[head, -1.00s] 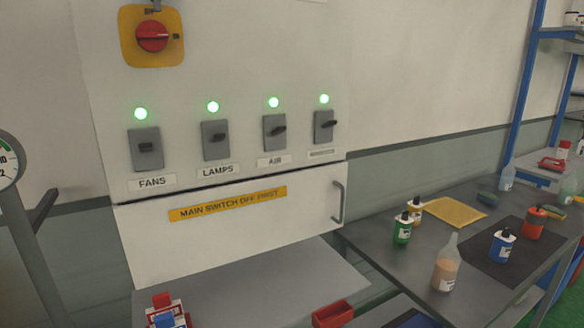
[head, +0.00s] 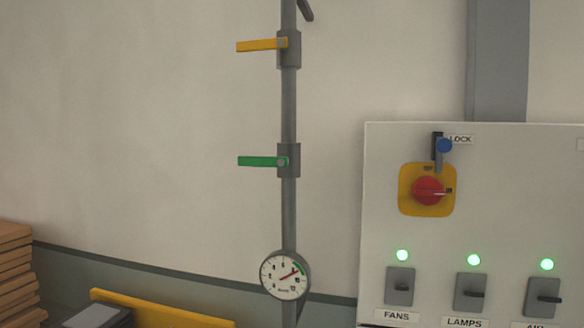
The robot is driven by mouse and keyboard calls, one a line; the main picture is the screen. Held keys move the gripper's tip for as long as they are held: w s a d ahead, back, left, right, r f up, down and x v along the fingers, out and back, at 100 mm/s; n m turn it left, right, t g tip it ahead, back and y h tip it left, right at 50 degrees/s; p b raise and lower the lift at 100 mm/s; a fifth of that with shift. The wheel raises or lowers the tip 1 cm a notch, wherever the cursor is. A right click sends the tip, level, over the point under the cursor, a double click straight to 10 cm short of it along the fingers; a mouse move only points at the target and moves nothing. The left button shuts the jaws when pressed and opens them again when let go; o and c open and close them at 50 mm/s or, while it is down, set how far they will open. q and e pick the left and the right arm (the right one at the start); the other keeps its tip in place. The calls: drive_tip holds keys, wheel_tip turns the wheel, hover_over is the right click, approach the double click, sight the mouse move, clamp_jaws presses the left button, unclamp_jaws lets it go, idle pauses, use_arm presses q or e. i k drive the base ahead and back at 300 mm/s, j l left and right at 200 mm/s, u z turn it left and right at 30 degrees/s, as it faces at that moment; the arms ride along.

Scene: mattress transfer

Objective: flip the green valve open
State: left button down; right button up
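The green valve handle (head: 260,161) sticks out level to the left from its grey valve body (head: 289,160) on a vertical grey pipe (head: 289,100). The handle lies crosswise to the pipe. A yellow handle (head: 258,45) higher on the same pipe also points level to the left. A round gauge (head: 285,276) sits on the pipe below the green valve. Neither of my grippers shows in the head view.
A white switch panel (head: 520,200) stands right of the pipe, with a red rotary switch (head: 427,190), a blue-ended lock part (head: 444,146) and lit green lamps. Stacked brown boards (head: 14,270) and a yellow edge (head: 150,308) are low at left. The wall around the valve is clear.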

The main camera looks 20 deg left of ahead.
sight(242, 162)
drive_tip(key=u, duration=0.85)
